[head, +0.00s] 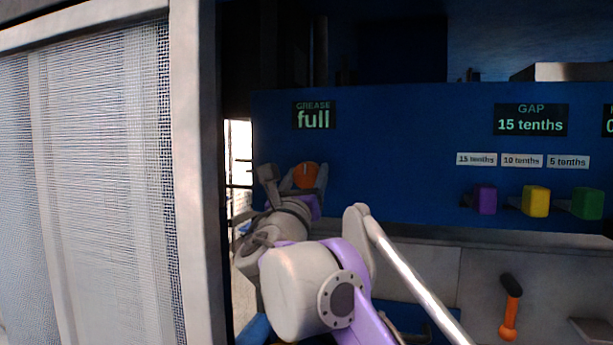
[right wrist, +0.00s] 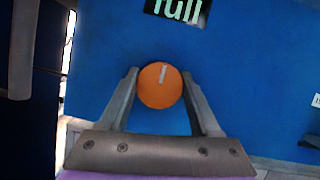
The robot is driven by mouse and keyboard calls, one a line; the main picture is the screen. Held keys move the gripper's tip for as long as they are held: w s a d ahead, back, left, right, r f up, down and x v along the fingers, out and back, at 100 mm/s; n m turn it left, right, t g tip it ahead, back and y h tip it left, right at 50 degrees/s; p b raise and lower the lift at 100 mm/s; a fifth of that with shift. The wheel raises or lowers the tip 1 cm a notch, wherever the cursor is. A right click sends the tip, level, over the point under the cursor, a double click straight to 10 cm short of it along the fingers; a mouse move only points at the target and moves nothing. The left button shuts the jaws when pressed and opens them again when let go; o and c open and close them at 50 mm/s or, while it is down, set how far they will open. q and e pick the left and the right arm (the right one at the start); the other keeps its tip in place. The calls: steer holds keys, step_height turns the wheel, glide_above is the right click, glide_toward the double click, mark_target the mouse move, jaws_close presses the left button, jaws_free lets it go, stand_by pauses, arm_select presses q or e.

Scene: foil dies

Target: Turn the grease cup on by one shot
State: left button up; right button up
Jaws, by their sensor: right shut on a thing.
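The grease cup (head: 306,175) is a round orange cap on the blue panel, below a display that reads "GREASE full" (head: 313,115). In the right wrist view the cup (right wrist: 160,86) shows a pale mark near its top, pointing almost straight up and slightly right. My right gripper (head: 300,178) is shut on the cup, one finger on each side; the fingers also show in the right wrist view (right wrist: 161,92). My left gripper is not in view.
A mesh guard door (head: 100,190) with a pale frame stands at the left. Purple (head: 484,200), yellow (head: 536,201) and green (head: 587,203) blocks sit along the panel at the right, under labels. An orange-handled tool (head: 510,310) is at the lower right.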

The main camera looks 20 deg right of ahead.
steer(key=m+p, duration=0.1)
steer(key=m+g+h+p, duration=0.1)
steer(key=m, duration=0.1)
steer(key=m+h+p, duration=0.1)
steer(key=m, duration=0.1)
steer(key=shift+r+p, duration=0.35)
steer(key=shift+p, duration=0.05)
steer(key=shift+f+m+g+h, duration=0.2)
steer(key=shift+m+g+h, duration=0.2)
steer(key=shift+m+h, duration=0.25)
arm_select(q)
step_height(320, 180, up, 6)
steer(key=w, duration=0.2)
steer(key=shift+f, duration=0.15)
arm_select(e)
steer(key=shift+f, duration=0.1)
steer(key=o, duration=1.4)
step_height(320, 180, up, 10)
steer(key=p, duration=0.2)
steer(key=shift+p, duration=0.3)
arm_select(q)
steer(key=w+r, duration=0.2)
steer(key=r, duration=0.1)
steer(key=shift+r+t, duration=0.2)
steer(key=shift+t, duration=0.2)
